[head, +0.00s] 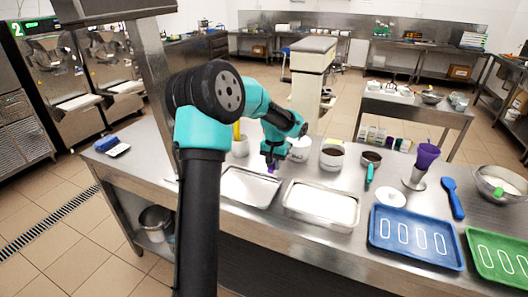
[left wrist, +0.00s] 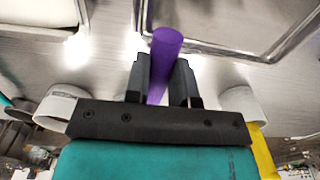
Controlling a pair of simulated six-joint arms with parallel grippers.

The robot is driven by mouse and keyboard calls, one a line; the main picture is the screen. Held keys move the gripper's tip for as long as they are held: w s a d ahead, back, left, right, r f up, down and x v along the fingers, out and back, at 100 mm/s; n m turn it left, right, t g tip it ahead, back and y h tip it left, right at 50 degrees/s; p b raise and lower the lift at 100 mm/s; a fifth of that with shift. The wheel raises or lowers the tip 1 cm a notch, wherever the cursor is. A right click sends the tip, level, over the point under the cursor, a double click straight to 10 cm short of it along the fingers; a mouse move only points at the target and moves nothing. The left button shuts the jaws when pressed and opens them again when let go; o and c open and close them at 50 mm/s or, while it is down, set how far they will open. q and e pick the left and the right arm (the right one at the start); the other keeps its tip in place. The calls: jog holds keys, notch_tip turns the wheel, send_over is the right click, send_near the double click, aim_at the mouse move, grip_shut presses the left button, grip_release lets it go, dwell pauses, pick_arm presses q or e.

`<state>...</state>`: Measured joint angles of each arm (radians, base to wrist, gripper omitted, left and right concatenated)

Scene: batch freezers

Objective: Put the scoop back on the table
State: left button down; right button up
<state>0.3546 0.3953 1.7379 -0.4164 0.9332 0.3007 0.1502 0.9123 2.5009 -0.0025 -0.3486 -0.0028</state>
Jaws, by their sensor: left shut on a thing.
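My left gripper (head: 271,163) hangs over the back-left part of the steel table (head: 210,215), by the far edge of a metal tray. It is shut on a purple handle, which I take to be the scoop (head: 271,171). In the left wrist view the purple handle of the scoop (left wrist: 165,45) stands between the two black fingers (left wrist: 162,85). The scoop's head is not visible, and I cannot tell whether the scoop touches the table. My right gripper is not in view.
Two metal trays (head: 251,203) (head: 321,222) lie near the gripper. White tubs (head: 299,155) stand behind. To the right are a teal-handled tool (head: 369,175), a purple cup (head: 427,155) on a stand, a blue spatula (head: 453,197), and blue (head: 414,262) and green (head: 490,278) trays.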

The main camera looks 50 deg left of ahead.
pick_arm(q)
jog(key=a, duration=0.1)
jog(key=s+a+f, duration=0.1)
jog(key=a, duration=0.1)
jog(key=s+a+f, duration=0.1)
jog(key=a, duration=0.1)
jog(key=shift+s+a+f, duration=0.1)
jog(key=shift+a+f, duration=0.05)
jog(key=shift+a, duration=0.1)
send_over(259, 157)
jog(key=shift+a+f, duration=0.1)
jog(key=shift+f, duration=0.65)
jog(key=shift+f, duration=1.75)
jog(key=shift+f, duration=0.1)
jog(key=c, duration=1)
grip_release()
jog(key=shift+o, duration=0.2)
